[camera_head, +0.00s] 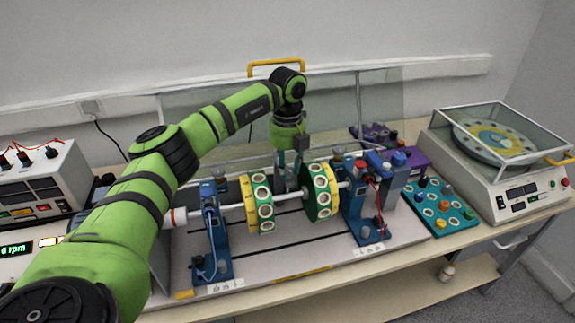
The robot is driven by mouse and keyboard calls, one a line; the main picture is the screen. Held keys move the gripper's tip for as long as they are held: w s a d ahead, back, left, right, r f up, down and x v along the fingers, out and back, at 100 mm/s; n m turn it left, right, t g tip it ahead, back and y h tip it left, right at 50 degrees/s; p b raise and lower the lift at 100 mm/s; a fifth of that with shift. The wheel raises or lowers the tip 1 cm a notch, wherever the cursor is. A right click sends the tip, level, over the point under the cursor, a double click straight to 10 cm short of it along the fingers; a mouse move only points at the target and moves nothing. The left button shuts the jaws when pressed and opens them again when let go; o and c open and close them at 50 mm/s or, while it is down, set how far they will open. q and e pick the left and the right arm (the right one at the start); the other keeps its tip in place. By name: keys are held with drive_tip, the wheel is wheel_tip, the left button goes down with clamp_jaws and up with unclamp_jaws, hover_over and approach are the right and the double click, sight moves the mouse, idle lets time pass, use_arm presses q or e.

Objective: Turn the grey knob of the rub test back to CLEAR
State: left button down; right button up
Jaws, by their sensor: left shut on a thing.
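My left gripper (291,165) reaches down from above, between the two green discs of the rotor. It is shut at a small grey part behind the shaft, which I take to be the grey knob of the rub test. The fingers largely hide the knob, so I cannot read its setting or see a CLEAR mark. The rub test's grey stand (287,182) shows just under the fingers, behind the shaft. My right gripper is not in view.
The shaft (288,196) runs between two blue bearing posts (212,235) with yellow-rimmed discs (257,205) close beside the gripper. A clear guard with a yellow handle (277,63) stands behind. A teal tray (440,230) and a balance machine (500,165) are at right.

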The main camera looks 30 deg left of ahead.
use_arm(q)
drive_tip(key=n, duration=0.4)
drive_tip(key=shift+f+n, duration=0.1)
drive_tip(key=shift+n, duration=0.2)
drive_tip(key=n+p, duration=0.1)
drive_tip(key=n, duration=0.9)
drive_tip(key=shift+p, duration=0.35)
drive_tip(key=n+p, duration=0.1)
drive_tip(key=n, duration=0.3)
drive_tip(key=shift+n, duration=0.3)
drive_tip(key=shift+n+p, duration=0.35)
drive_tip(key=shift+n, duration=0.45)
drive_tip(key=n+p, duration=0.1)
drive_tip(key=p, duration=0.1)
drive_tip(key=n+p, duration=0.1)
drive_tip(key=shift+s+d+r+n+p, duration=0.1)
drive_tip(key=shift+r+n+p, duration=0.15)
drive_tip(key=shift+n+p, duration=0.15)
drive_tip(key=shift+f+n+p, duration=0.2)
drive_tip(key=shift+n+p, duration=0.4)
drive_tip(key=shift+p, duration=0.45)
